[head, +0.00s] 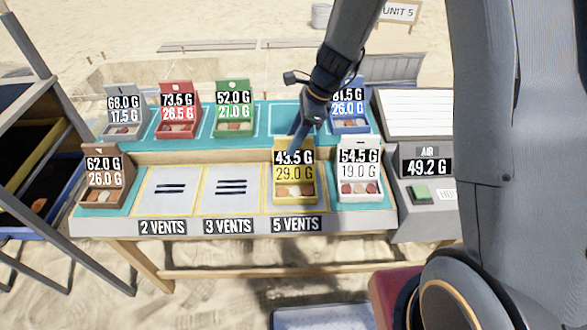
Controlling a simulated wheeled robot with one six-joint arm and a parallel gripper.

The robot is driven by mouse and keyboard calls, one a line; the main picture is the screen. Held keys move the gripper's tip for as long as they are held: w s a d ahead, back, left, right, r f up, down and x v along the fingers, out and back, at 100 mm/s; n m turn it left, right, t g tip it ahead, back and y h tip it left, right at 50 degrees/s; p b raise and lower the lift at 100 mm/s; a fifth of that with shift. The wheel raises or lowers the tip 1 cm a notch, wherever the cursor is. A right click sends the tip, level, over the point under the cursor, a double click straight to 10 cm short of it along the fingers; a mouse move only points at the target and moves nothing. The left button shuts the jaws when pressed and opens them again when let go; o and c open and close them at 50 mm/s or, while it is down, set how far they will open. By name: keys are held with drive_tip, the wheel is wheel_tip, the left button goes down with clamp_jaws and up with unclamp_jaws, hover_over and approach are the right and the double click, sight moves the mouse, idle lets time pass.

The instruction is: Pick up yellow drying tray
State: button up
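The yellow drying tray (296,201) stands upright on the pad above the "5 VENTS" sign, in the front row of the stepped table. Its labels read 43.5 G and 29.0 G, and it holds a few small pieces. My gripper (299,131) reaches down from the upper right, with its fingers at the top back edge of the yellow tray. The fingertips are partly hidden by the tray and its label, so I cannot tell whether they grip it.
A white tray (360,197) stands close on the right. Brown (103,204), grey, red, green and blue (350,127) trays stand around. The "2 VENTS" and "3 VENTS" pads (231,203) are bare. A scale (424,216) reading 49.2 G stands at the right.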

drive_tip(key=shift+f, duration=0.25)
idle(0.6)
clamp_jaws()
